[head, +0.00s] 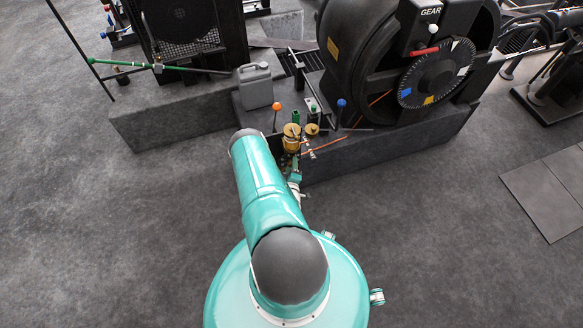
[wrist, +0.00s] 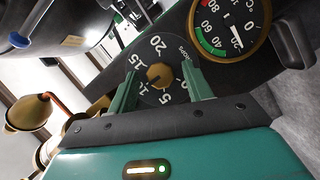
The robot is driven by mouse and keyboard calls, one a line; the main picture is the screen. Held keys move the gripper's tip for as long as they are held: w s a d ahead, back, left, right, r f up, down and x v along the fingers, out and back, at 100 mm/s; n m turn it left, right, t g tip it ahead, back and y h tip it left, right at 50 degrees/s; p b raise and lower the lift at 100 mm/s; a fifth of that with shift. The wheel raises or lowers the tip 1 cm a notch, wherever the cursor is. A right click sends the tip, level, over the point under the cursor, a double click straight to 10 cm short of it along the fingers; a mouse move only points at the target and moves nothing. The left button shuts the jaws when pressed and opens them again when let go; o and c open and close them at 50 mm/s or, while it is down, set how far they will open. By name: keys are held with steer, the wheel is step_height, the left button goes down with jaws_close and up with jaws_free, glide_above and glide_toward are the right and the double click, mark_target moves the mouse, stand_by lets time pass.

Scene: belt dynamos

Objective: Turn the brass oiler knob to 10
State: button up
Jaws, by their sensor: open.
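The brass oiler knob (wrist: 160,76) is in the middle of a dark dial (wrist: 158,51) in the wrist view. White numbers 20, 15, 10, 5 and 0 run around it. I cannot tell which number the knob points at. My gripper (wrist: 160,69) is open, with one green finger on each side of the knob. Whether either finger touches it is unclear. In the head view, brass oiler parts (head: 291,141) show just past the end of my arm, while the dial and most of my gripper are hidden.
A round gauge (wrist: 231,27) with a green and red scale sits right beside the dial. A brass cup (wrist: 30,112) on a copper pipe is at the left. Behind are a grey jerrycan (head: 255,86), an orange-topped lever (head: 275,107), a blue-topped lever (head: 342,104) and a large black wheel (head: 436,74).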

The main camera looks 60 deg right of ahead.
steer(key=v, duration=1.3)
steer(key=shift+s+a, duration=0.15)
steer(key=shift+a, duration=0.2)
